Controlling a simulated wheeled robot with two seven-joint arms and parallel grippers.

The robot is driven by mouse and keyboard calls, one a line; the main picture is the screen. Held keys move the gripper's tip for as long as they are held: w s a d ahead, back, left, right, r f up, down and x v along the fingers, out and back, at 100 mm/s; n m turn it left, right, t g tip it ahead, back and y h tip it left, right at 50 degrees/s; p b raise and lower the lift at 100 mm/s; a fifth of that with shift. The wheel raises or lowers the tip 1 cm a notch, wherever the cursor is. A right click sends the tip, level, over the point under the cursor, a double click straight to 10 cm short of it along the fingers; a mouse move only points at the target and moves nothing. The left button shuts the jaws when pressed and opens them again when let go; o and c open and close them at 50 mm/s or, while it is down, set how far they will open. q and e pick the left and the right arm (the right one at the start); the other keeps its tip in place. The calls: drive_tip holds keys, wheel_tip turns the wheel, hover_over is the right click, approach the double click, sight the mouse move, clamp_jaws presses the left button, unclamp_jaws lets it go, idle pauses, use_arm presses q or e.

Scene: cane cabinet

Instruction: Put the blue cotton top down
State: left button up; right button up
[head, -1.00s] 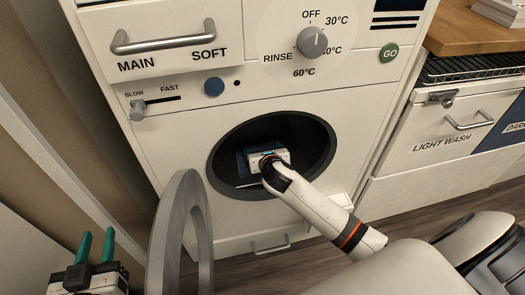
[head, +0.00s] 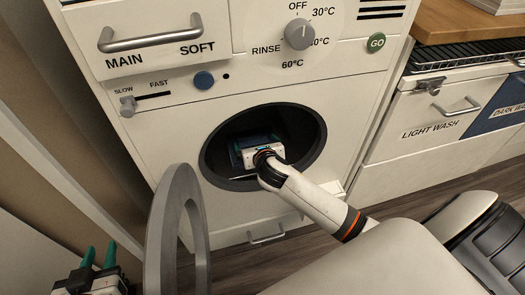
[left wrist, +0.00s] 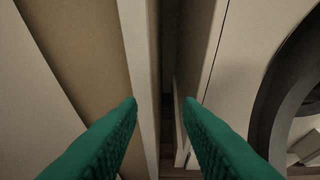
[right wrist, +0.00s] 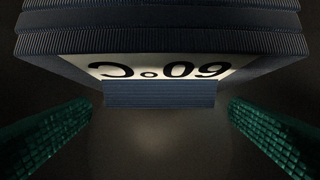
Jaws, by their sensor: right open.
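The blue cotton top (right wrist: 160,93) is a dark blue, ribbed, folded block with a white label reading 60°C, upside down in the right wrist view. It is inside the washer drum (head: 222,170), mostly hidden behind my gripper in the head view. My right gripper (right wrist: 160,108) is open inside the drum. Its green fingers stand to either side of the top's lower tab, with visible gaps. My left gripper (head: 98,255) is open and empty, left of the round door (head: 178,220). Its two fingers also show apart in the left wrist view (left wrist: 160,102).
The round door stands open at the left of the opening. A light wash drawer (head: 430,128) is at right. Wooden floor is clear below.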

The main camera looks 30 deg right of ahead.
drive_tip(key=p+v, duration=0.1)
drive_tip(key=v, duration=0.3)
drive_tip(key=shift+s+r, duration=0.15)
drive_tip(key=shift+s, duration=0.05)
use_arm(q)
drive_tip(key=s+a+f+g+y+p, duration=0.1)
drive_tip(key=s+a+f+g+y, duration=0.1)
drive_tip(key=s+a+f+g, duration=0.2)
drive_tip(key=s+f+g, duration=0.3)
drive_tip(key=s+g, duration=0.1)
drive_tip(key=s, duration=0.3)
drive_tip(key=shift+n+g+p, duration=0.3)
drive_tip(key=shift+p, duration=0.1)
use_arm(e)
drive_tip(key=s+a+m+g+y, duration=0.1)
drive_tip(key=s+a+m+g, duration=0.2)
drive_tip(key=s+m, duration=0.9)
drive_tip(key=s+a+m+g+y, duration=0.2)
drive_tip(key=s+m, duration=1)
drive_tip(key=m, duration=0.7)
drive_tip(key=a+g, duration=0.1)
drive_tip(key=g, duration=0.1)
drive_tip(key=shift+s+a+g, duration=0.25)
drive_tip(key=shift+a+g, duration=0.1)
drive_tip(key=shift+g, duration=0.05)
use_arm(q)
drive_tip(key=shift+f, duration=0.15)
